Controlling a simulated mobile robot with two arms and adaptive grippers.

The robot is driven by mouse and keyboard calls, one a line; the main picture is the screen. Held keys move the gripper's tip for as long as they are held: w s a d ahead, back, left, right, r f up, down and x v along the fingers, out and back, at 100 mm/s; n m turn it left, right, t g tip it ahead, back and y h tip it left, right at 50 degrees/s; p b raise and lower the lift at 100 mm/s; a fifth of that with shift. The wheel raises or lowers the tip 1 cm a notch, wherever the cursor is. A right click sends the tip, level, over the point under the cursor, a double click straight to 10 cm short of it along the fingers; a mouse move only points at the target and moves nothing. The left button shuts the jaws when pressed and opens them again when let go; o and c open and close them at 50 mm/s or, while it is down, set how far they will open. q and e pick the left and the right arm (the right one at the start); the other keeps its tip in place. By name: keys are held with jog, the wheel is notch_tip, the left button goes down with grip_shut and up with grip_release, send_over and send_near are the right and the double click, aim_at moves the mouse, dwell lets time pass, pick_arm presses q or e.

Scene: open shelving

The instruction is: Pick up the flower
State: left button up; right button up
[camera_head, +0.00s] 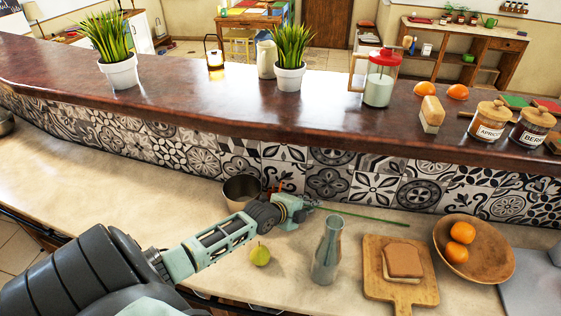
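A thin green stem (365,215), which looks like the flower's, runs along the back of the lower counter near the tiled wall. Its left end meets the fingertips of my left gripper (308,205). A small orange-red bit shows just behind the gripper; I cannot tell if it is the bloom. My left arm reaches in from the left, low over the counter. The fingers are small and partly hidden, so I cannot tell whether they are closed on the stem. A clear glass vase (327,252) stands upright in front of the stem. My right gripper is not in view.
A cutting board (385,292) with bread and a wooden bowl (490,262) with oranges are at the right. The raised bar (190,100) holds plants and jars.

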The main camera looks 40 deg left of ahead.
pick_arm(q)
jog(key=shift+f, duration=0.1)
jog(key=c, duration=0.4)
grip_shut()
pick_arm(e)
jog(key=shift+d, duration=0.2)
pick_arm(q)
jog(key=shift+r, duration=0.2)
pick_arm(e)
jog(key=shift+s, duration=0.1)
